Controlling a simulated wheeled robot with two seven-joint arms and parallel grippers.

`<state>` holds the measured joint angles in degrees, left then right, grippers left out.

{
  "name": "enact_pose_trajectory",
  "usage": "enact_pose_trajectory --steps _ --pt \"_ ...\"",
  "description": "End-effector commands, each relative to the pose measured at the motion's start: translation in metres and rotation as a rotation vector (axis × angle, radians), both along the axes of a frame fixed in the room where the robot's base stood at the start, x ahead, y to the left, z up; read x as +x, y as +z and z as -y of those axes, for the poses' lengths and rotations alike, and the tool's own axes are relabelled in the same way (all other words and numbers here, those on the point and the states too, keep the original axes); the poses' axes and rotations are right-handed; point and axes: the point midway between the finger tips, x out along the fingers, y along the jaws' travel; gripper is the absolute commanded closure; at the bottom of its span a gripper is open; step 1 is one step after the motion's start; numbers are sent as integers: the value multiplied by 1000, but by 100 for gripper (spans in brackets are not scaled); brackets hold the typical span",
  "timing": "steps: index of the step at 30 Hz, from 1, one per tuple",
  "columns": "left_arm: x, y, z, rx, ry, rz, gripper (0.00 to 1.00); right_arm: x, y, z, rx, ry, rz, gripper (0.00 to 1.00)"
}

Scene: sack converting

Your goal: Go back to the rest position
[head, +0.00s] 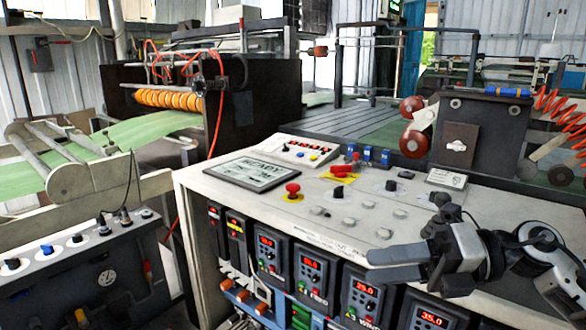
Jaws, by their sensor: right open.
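My right gripper (397,247) is open and empty. It reaches in from the right over the front right part of the control console (262,198). Its fingers point left, close above the console's top near its front edge, and cover some of the controls there. I cannot tell whether they touch the surface. My left gripper is not in view.
The console top carries a red button on a yellow base (292,191), another red button (341,171), a display (252,170) and several knobs. A lower dark panel (75,265) stands at left. Orange rollers (167,99) and green sheet (150,130) lie behind.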

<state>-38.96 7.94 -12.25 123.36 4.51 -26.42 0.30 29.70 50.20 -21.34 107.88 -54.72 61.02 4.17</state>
Motion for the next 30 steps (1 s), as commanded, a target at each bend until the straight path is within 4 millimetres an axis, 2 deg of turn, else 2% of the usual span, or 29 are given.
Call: enact_pose_trajectory --steps 1,3,5,8,11,12,15,18,21,24,30 --pt "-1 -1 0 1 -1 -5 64 -5 -7 -20 189 -36 -109 52" --pt "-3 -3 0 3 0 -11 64 -2 -11 -31 428 -130 -262 52" --pt "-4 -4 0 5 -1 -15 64 3 -21 -32 613 -236 -414 52" --pt "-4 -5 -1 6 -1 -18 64 10 -58 -22 878 -456 -703 52" --pt "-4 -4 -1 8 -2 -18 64 4 -122 -5 1085 -724 -1036 52" --pt "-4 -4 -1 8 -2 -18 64 -4 -152 0 1143 -834 -1169 52" --pt "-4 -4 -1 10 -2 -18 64 -36 -214 6 1226 -1063 -1452 52" --pt "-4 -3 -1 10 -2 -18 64 -72 -260 5 1257 -1236 -1677 52" --pt "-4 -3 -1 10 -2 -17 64 -102 -288 1 1261 -1350 -1834 52" --pt "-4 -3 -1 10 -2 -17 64 -120 -302 -2 1255 -1411 -1921 52" --pt "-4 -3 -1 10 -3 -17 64 -127 -307 -4 1250 -1434 -1954 52"
